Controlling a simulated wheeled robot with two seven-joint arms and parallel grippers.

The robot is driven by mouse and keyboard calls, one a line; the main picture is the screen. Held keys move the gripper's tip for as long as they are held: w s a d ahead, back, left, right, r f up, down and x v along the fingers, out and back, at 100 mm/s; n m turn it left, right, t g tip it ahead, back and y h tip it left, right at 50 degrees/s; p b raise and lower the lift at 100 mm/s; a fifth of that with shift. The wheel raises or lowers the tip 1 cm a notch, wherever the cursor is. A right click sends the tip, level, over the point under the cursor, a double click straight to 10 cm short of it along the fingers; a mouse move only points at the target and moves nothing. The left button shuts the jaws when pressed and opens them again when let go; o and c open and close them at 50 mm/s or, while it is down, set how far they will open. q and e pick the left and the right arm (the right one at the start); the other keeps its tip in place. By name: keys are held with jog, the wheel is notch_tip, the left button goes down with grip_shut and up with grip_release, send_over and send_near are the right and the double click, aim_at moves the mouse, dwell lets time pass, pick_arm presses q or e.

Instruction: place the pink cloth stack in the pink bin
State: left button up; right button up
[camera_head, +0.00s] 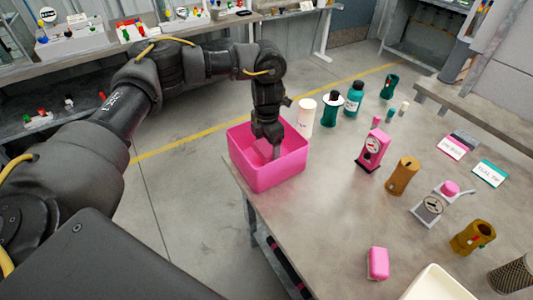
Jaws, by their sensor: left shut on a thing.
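The pink bin (268,174) stands at the table's left corner, open at the top. My left gripper (266,152) reaches straight down into it, with its fingers below the rim. It is shut on the pink cloth stack (262,149), of which only a small paler pink part shows between the fingers, against the pink inner walls. I cannot tell if the stack touches the bin floor. My right gripper is not in view.
A white cylinder (305,117), a dark green bottle (331,113) and a teal bottle (354,99) stand close to the bin's right. A pink dispenser (372,150) and brown cylinder (403,176) stand farther right. A pink block (378,263) lies near the front edge.

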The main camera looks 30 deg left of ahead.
aim_at(267, 146)
pick_arm(q)
notch_tip(267, 146, down, 4)
jog(key=shift+r, duration=0.25)
jog(key=shift+f, duration=0.4)
jog(key=shift+r, duration=0.1)
